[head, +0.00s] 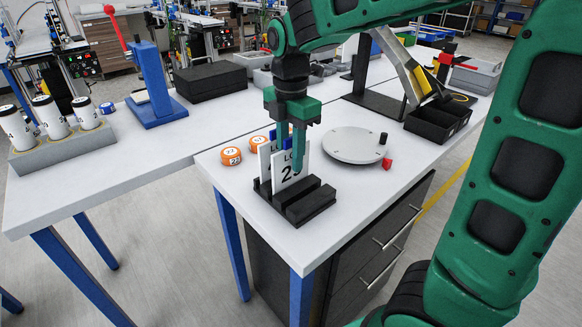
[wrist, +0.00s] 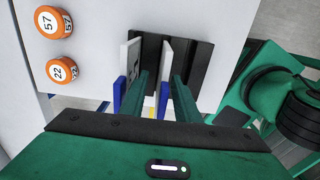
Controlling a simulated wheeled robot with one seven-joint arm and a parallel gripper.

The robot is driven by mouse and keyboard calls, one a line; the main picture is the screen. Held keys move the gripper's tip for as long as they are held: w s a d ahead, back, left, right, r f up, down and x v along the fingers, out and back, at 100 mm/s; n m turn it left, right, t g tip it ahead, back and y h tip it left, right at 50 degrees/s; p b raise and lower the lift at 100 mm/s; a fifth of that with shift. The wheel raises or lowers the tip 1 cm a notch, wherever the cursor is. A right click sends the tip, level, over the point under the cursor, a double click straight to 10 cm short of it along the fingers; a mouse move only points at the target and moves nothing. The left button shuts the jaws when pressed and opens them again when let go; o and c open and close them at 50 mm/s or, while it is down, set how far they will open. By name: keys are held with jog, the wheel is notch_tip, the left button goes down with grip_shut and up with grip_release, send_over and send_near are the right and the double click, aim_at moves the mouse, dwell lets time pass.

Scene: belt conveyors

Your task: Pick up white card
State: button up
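A white card (head: 291,178) with dark print stands upright in a slot of a black slotted rack (head: 312,206). A second white card (head: 265,160) stands behind it, with blue showing near both. My gripper (head: 292,156) points down over the front card; one finger is in front of its face, and the other is mostly hidden. In the wrist view, the green fingers of my gripper (wrist: 163,80) are on either side of one white card (wrist: 165,62), with narrow gaps showing. The other white card (wrist: 131,60) is outside the left finger.
Two orange round pieces (head: 231,156) (head: 257,143) lie left of the rack. A grey round plate (head: 354,144) and a small red block (head: 387,163) lie to the right. A black bin (head: 440,118) stands farther right. White cylinders stand in a grey holder (head: 62,149) at far left.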

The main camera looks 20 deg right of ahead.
aim_at(290, 140)
jog(key=shift+f, duration=0.1)
grip_shut()
dwell(0.3)
jog(key=shift+r, duration=0.35)
notch_tip(290, 140, up, 3)
jog(key=shift+r, duration=0.2)
jog(key=s+a+r, duration=0.3)
jog(key=a+r, duration=0.4)
jog(key=a, duration=0.4)
jog(key=shift+a, duration=0.15)
